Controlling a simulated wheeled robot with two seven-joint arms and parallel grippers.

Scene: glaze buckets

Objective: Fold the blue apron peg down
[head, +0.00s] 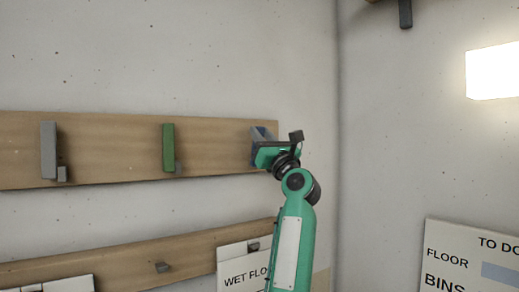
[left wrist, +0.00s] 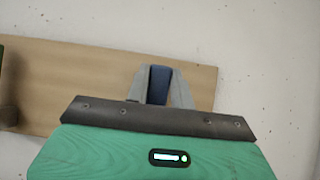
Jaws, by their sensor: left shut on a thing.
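The blue peg (left wrist: 159,85) is on the wooden board (left wrist: 80,78) near its right end, and stands upright between my fingers in the left wrist view. In the head view my left gripper (head: 262,137) is at the board's right end and covers most of the peg. Its two grey fingers (left wrist: 159,88) are shut on the blue peg, one on each side. The peg's lower part is hidden behind the gripper body. My right gripper is not in view.
A green peg (head: 168,148) and a grey peg (head: 48,150) are upright on the same board (head: 110,150), left of my gripper. A lower board (head: 190,252) holds paper signs (head: 246,272). A notice (head: 470,265) is on the right wall.

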